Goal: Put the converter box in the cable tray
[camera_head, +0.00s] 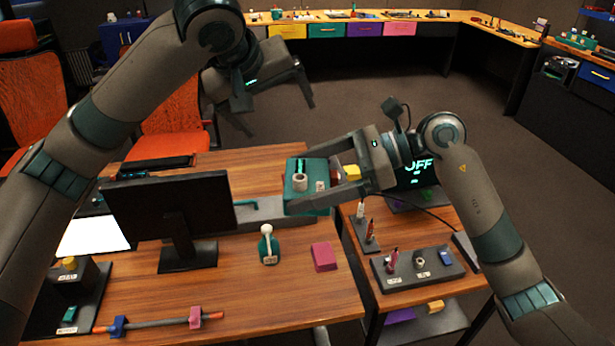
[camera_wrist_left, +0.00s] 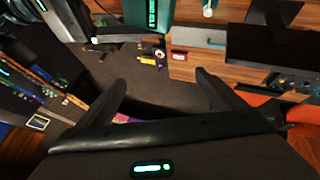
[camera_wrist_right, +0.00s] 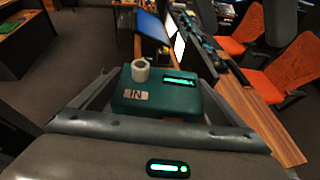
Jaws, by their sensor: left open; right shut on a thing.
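The converter box, a teal box (camera_head: 305,182) with a white round socket and a lit strip on its face, sits between the fingers of my right gripper (camera_head: 310,184). The right gripper is shut on it, above the desk's right edge. The box fills the middle of the right wrist view (camera_wrist_right: 157,92), where an "IN" label shows. A grey channel (camera_head: 261,211), which looks like the cable tray, lies on the desk behind the monitor; its right end is partly hidden by the box. My left gripper (camera_head: 278,116) is open and empty, above the floor beyond the desk.
A black monitor (camera_head: 170,217) stands left of the channel. A teal joystick-like piece (camera_head: 268,246) and a pink block (camera_head: 324,257) stand on the desk in front. A lower side table holds a grey panel (camera_head: 418,266) and small tools. Orange chairs (camera_head: 180,135) stand behind.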

